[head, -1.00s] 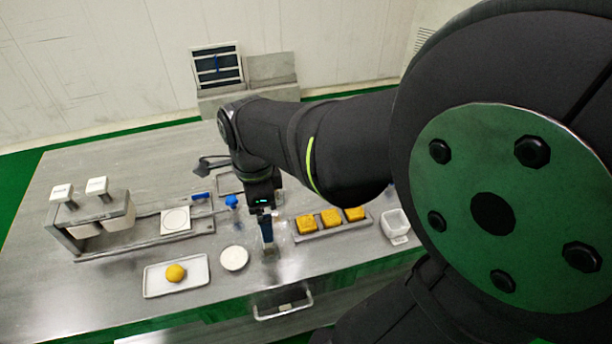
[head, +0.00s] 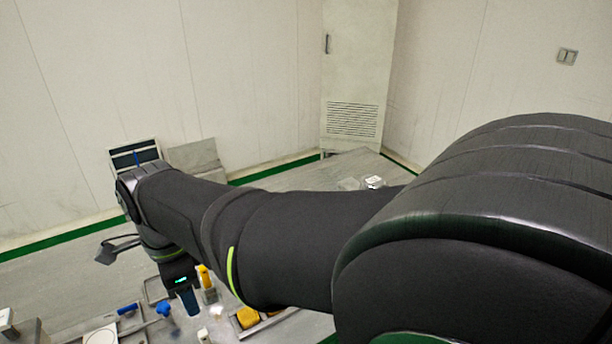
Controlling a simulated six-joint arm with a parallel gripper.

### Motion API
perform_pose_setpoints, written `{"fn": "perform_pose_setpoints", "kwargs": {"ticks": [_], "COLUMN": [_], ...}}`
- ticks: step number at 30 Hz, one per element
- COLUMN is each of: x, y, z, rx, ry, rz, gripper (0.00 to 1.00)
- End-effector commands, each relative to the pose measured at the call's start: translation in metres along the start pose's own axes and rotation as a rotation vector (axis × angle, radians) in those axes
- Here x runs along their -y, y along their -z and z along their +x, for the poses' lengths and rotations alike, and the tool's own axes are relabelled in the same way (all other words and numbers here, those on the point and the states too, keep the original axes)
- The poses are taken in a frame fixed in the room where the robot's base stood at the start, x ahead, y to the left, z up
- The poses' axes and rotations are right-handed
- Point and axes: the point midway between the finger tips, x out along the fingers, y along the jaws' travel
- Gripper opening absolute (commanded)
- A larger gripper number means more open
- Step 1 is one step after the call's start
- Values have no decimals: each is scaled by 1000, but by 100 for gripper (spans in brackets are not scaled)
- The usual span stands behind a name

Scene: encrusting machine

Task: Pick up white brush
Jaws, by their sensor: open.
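My gripper (head: 189,302) points down over the table at the lower left, with its dark blue fingers apart. No white brush can be made out for certain. A small white thing (head: 203,335) shows just below and right of the gripper, at the picture's bottom edge; it is too small to identify. A yellow-topped thing (head: 204,278) stands close to the right of the gripper. My arm hides much of the table to the right.
A blue-handled tool (head: 128,309) and a blue-headed one (head: 163,308) lie left of the gripper. A tray with yellow blocks (head: 247,318) is partly hidden at right.

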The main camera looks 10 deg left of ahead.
Motion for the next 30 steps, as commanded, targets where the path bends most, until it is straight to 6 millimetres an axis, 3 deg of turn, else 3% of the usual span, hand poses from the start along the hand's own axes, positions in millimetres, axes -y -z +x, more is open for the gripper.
{"fn": "perform_pose_setpoints", "kwargs": {"ticks": [8,13,30], "x": [0,0,-4], "y": [0,0,1], "z": [0,1,7], "rx": [0,0,0], "ry": [0,0,0], "rz": [-4,-129,-1293], "gripper": [44,44,44]}}
